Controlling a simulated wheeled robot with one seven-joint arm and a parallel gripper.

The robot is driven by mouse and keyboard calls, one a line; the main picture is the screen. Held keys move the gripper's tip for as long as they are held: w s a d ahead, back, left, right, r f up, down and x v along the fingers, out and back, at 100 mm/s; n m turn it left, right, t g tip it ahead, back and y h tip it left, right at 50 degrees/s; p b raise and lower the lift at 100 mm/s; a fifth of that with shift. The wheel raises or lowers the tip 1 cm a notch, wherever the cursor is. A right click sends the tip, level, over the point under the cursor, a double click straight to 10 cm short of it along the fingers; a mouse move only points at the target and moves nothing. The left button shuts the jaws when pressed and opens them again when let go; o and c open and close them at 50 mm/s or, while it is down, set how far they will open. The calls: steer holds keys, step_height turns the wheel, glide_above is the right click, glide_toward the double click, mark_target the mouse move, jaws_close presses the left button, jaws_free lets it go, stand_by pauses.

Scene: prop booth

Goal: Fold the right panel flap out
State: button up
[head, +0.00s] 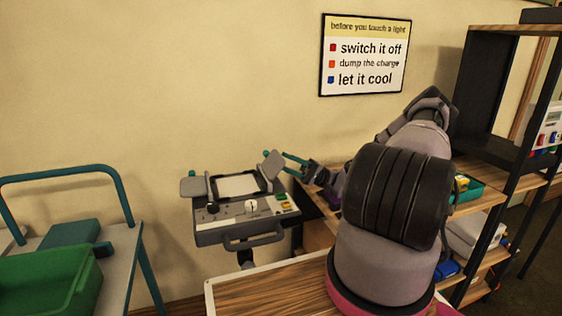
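A grey control panel (240,226) with a front handle stands left of the middle. Its right flap (272,164) is a small grey plate, tilted up at the panel's upper right corner, with a teal tip. The matching left flap (193,187) sticks out at the left side and lies flatter. My gripper (285,162) comes from the right. Its two teal fingers are apart, with the tips just right of the right flap. I cannot tell whether they touch it.
A green bin (48,282) sits on a teal-railed cart (122,262) at the left. A wooden-topped table (270,289) is in front.

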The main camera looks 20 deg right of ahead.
steer(key=shift+c, duration=0.4)
jaws_close()
steer(key=a+r+n+h, duration=0.2)
steer(key=r+n+h, duration=0.7)
steer(key=r+h, duration=0.15)
steer(key=a+r+n+h, duration=0.2)
steer(key=r+n+h, duration=0.7)
steer(key=r, duration=0.2)
glide_above(266, 151)
steer(key=a, duration=0.2)
step_height(266, 151, down, 10)
steer(key=shift+d+f, duration=0.85)
steer(key=shift+f, duration=0.2)
steer(key=shift+d+f, duration=0.2)
steer(key=shift+f, duration=0.45)
